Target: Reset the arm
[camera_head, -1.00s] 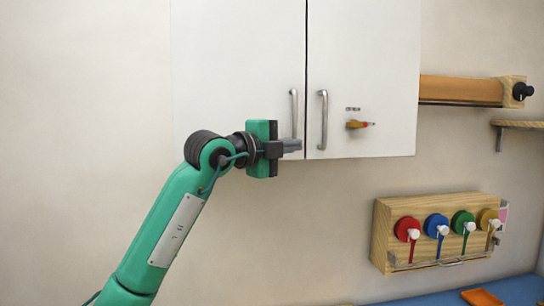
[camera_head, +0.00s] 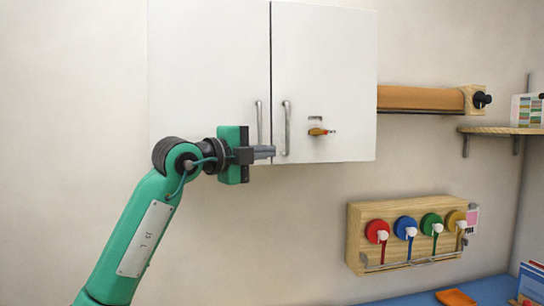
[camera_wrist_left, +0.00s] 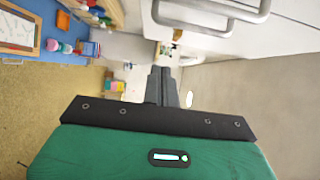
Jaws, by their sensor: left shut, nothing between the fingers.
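My left gripper (camera_head: 264,153) is shut and empty. In the left wrist view my left gripper's closed fingers (camera_wrist_left: 162,85) point away from the camera, and the metal door handles (camera_wrist_left: 215,12) are close by at the top. Both cabinet doors look closed. My right gripper is not in view.
A wooden rack (camera_head: 357,235) with several coloured round dispensers hangs at the right, above a blue surface (camera_head: 490,292). An orange-brown roll (camera_head: 420,98) and a wooden shelf (camera_head: 505,131) are on the wall. The wall left of the cabinet is bare.

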